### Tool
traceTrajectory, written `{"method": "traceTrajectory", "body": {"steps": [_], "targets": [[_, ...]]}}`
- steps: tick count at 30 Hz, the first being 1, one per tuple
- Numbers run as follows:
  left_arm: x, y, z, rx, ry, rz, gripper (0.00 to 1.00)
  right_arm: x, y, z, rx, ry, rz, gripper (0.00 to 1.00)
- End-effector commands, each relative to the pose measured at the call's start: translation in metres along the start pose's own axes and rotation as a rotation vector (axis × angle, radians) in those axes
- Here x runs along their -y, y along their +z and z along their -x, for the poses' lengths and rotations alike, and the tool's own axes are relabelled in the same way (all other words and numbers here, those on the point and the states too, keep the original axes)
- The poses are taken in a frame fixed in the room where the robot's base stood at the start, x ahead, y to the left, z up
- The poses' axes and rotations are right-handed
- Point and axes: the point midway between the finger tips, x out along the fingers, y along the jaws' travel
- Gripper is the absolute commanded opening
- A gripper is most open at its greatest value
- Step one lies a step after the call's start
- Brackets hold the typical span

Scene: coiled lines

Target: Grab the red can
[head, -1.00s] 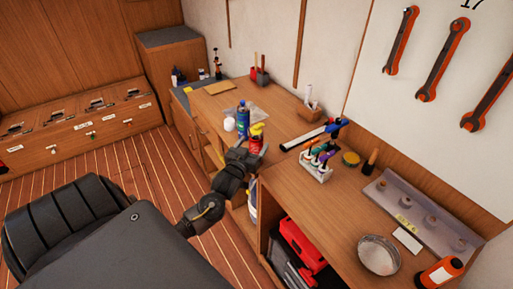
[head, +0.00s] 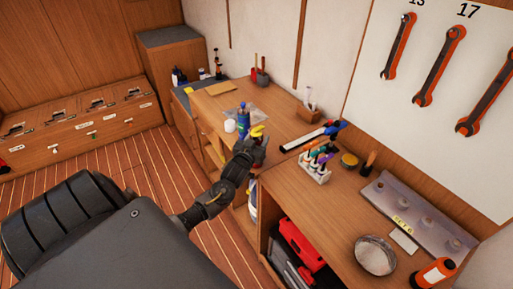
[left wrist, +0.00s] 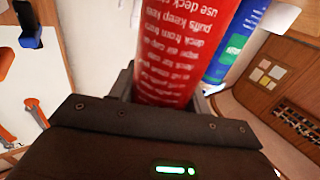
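The red can (left wrist: 180,50) fills the middle of the left wrist view, with white print on its side. It stands between the fingers of my left gripper (left wrist: 165,95), close against both; whether they press on it I cannot tell. In the head view its yellow top (head: 257,131) shows above my left gripper (head: 250,148), which hides most of the red body. My right gripper is not in view.
A blue can (head: 243,118) stands close behind the red one and also shows in the left wrist view (left wrist: 232,45). A rack of coloured tools (head: 317,163) stands to the right. Bare bench top (head: 285,122) lies behind the cans.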

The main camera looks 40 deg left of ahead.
Motion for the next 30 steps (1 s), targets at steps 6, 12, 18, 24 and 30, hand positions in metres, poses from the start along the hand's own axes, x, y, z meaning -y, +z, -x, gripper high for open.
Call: {"method": "traceTrajectory", "body": {"steps": [6, 12, 18, 24, 30], "targets": [[0.0, 0.0, 0.0, 0.001, 0.0, 0.0, 0.16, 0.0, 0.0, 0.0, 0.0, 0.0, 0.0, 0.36], [0.0, -0.001, 0.0, -0.002, -0.001, 0.001, 0.16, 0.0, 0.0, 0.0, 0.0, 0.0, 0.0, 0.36], [0.0, -0.007, 0.0, -0.004, 0.0, 0.001, 0.16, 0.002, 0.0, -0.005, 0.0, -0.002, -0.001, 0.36], [0.005, -0.039, 0.006, -0.007, 0.0, 0.0, 0.16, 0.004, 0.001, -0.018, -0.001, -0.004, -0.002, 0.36], [0.026, -0.086, 0.04, -0.007, 0.0, -0.003, 0.16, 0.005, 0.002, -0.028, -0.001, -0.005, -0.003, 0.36]]}}
